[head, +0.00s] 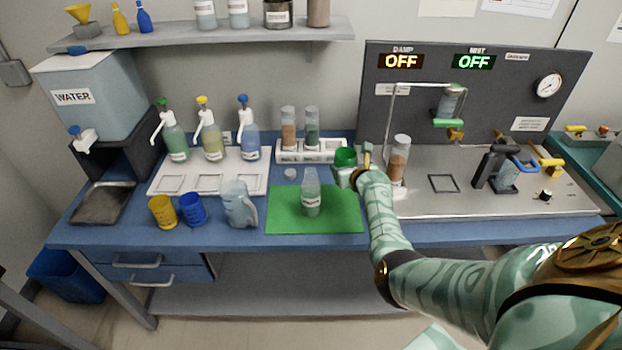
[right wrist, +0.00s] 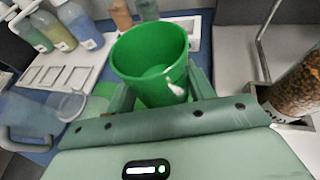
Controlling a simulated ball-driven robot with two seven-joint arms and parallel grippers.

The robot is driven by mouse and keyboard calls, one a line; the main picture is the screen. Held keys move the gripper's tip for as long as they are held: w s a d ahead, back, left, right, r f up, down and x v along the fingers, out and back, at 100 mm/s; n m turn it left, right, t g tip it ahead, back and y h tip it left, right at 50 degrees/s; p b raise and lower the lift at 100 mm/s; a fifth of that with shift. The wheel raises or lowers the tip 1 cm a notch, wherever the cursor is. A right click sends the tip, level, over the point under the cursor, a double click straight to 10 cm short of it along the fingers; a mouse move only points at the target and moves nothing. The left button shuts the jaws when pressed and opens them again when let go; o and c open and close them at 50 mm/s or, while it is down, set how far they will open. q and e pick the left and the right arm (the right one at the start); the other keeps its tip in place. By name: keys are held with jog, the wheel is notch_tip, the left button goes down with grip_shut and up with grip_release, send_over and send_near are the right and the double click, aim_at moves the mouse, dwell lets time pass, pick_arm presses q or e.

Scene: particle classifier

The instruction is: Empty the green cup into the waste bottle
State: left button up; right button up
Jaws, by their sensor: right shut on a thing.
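The green cup (head: 345,157) is upright above the back right corner of the green mat, up and to the right of the bottle. My right gripper (head: 348,174) is shut on it; the right wrist view shows the cup (right wrist: 145,65) between the two fingers (right wrist: 162,95). Its mouth is open, and I cannot tell how much it holds. A clear bottle (head: 311,196) with a white label and greenish contents stands upright on the green mat (head: 285,217). It looks like the waste bottle, but its label is too small to read. My left gripper is out of view.
A white cap (head: 290,174) lies behind the bottle. A clear jug (head: 239,203), a blue cup (head: 193,209) and a yellow cup (head: 163,211) stand left. A white rack (head: 312,153) with two tubes is behind; a brown-filled tube (head: 398,160) stands right of the gripper.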

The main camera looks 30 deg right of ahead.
aim_at(338, 164)
jog(key=shift+a+r+n, duration=0.15)
jog(key=shift+a+n, duration=0.15)
jog(key=shift+n, duration=0.1)
jog(key=shift+w+a+r+n+h+b, duration=0.1)
jog(key=shift+a+r+n+h+b, duration=0.25)
jog(key=shift+a+n+h+b, duration=0.5)
jog(key=shift+w+a+r+n+h, duration=0.1)
jog(key=shift+r+n+h, duration=0.1)
jog(key=shift+r, duration=0.15)
jog(key=shift+a+r+n+h, duration=0.1)
jog(key=shift+r+n, duration=0.05)
jog(key=shift+r, duration=0.2)
jog(key=shift+a+r+n, duration=0.2)
jog(key=shift+r+n, duration=0.1)
jog(key=shift+r, duration=0.15)
pick_arm(q)
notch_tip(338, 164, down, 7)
jog(key=b, duration=0.5)
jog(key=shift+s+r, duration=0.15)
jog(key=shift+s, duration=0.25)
pick_arm(e)
jog(key=r+n+h, duration=0.1)
jog(key=a+n+h, duration=0.1)
jog(key=shift+w+a+r+n+t, duration=0.1)
jog(key=shift+a+r+n+t, duration=0.15)
jog(key=shift+r+n+t, duration=0.15)
